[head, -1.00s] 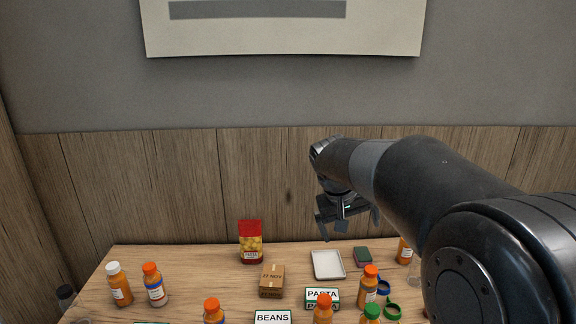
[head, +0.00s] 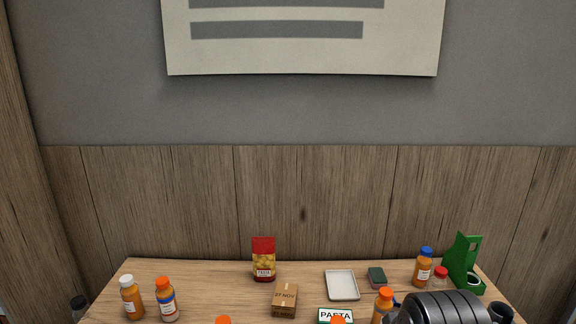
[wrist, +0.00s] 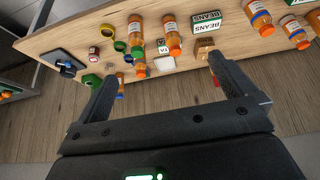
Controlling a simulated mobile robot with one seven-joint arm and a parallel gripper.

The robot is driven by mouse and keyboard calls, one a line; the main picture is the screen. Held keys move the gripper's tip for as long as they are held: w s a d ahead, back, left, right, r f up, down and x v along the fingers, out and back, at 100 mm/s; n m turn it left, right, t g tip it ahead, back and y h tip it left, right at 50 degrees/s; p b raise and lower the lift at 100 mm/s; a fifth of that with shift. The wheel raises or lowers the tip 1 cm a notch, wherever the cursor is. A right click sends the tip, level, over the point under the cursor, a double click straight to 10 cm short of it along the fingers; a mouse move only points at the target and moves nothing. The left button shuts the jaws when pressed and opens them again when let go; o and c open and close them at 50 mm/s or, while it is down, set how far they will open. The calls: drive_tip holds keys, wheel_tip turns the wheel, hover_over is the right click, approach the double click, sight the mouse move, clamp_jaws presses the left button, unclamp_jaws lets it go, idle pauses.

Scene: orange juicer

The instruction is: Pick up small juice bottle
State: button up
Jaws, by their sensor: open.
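Several orange juice bottles stand on the table, and I cannot tell which one is the small one. In the head view are a white-capped bottle (head: 131,300), an orange-capped bottle (head: 166,302), a blue-capped bottle (head: 423,270) and another orange-capped bottle (head: 381,307) partly cut off. The wrist view shows bottles too, such as one near the middle (wrist: 172,42) and one at the upper right (wrist: 261,22). My gripper (wrist: 162,68) is open, with nothing between its fingers, apart from the bottles. The head view does not show its fingers.
A red-topped food pack (head: 263,260), a cardboard box (head: 284,300), a white tray (head: 341,284), a sponge (head: 376,277) and a green stand (head: 463,265) are on the table. A pasta box (head: 336,316) sits at the front.

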drive_tip(key=shift+s+f, duration=0.15)
drive_tip(key=shift+s, duration=0.1)
drive_tip(key=c, duration=0.5)
drive_tip(key=shift+w, duration=0.1)
drive_tip(key=m+g+h, duration=0.1)
drive_tip(key=m, duration=0.3)
hover_over(387, 292)
drive_tip(key=s+a, duration=0.1)
drive_tip(key=s, duration=0.2)
wheel_tip(387, 292, down, 14)
drive_tip(key=shift+h, duration=0.3)
drive_tip(key=x, duration=0.6)
drive_tip(key=shift+w+f, duration=0.1)
drive_tip(key=shift+f, duration=0.05)
drive_tip(key=shift+s+x, duration=0.1)
drive_tip(key=shift+x, duration=1.15)
drive_tip(key=shift+s+x, duration=0.15)
drive_tip(key=shift+x, duration=1.1)
